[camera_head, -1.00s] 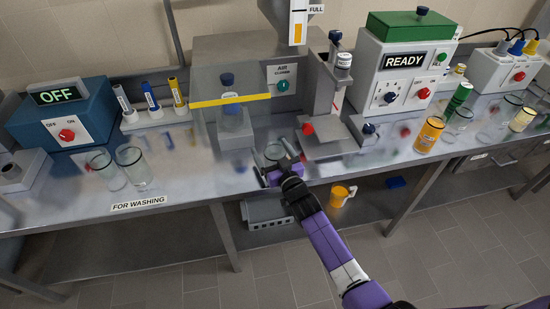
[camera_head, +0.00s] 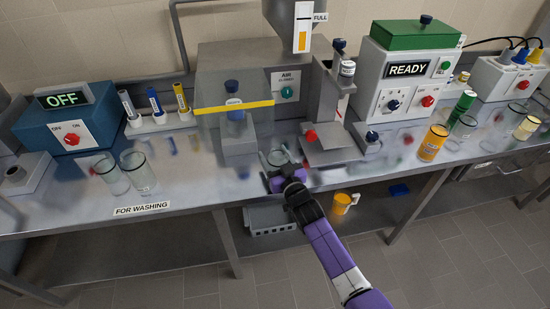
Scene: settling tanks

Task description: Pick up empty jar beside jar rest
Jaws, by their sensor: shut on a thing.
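A small clear empty jar (camera_head: 279,156) stands at the front of the steel bench, just left of the stand with the grey platform (camera_head: 331,157). I cannot tell for sure which part is the jar rest; this platform is the likely one. My gripper (camera_head: 280,162) reaches in from the front, with one finger on each side of the jar, and is shut on it. The jar's lower part is hidden by my gripper. It looks upright and at about bench height; I cannot tell if it is lifted.
Two clear jars (camera_head: 139,172) stand at left by the FOR WASHING label. An orange jar (camera_head: 432,143) and others stand right. Bench is clear left of my gripper.

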